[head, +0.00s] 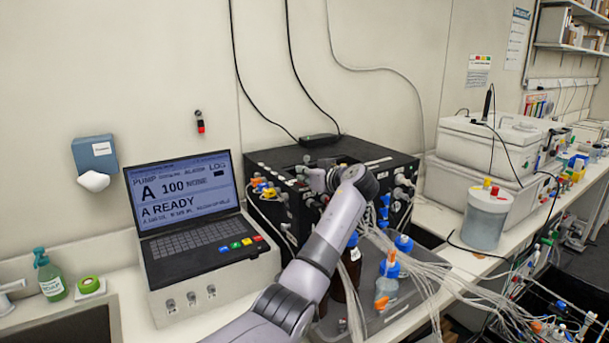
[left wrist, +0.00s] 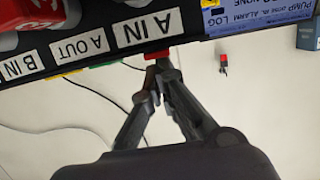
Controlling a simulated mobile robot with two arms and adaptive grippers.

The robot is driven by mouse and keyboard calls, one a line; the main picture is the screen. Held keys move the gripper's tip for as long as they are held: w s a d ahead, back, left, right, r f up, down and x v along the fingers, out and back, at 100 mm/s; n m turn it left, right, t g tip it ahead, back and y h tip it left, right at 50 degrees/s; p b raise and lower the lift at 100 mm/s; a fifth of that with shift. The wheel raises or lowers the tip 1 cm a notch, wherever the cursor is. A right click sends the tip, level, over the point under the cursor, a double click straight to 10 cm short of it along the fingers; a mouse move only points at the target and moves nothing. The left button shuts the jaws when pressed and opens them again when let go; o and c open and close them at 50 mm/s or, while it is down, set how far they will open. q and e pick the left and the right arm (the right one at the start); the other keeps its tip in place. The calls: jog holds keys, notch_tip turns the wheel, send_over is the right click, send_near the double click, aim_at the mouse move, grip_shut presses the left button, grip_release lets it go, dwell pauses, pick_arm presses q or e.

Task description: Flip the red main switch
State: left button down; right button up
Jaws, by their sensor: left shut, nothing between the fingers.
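A small red block (left wrist: 157,53), which looks like the red switch, shows in the left wrist view at the edge of the black box's labelled panel, by the "A IN" label. My left gripper (left wrist: 153,72) is shut and empty. Its fingertips are right at the red block in that picture; I cannot tell whether they touch it. In the head view my left gripper (head: 318,180) is in front of the black box (head: 375,155), and the red block is not clearly visible there. My right gripper is not in view.
A laptop-like console (head: 205,240) stands left of the black box. Bottles with blue caps (head: 388,265) and many clear tubes crowd the bench in front of the box. A small red-and-black device (head: 200,122) is on the wall. A grey container (head: 486,218) stands right.

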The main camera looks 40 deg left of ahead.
pick_arm(q)
jog(key=v, duration=1.1)
jog(key=shift+d, duration=0.4)
jog(key=shift+s, duration=0.1)
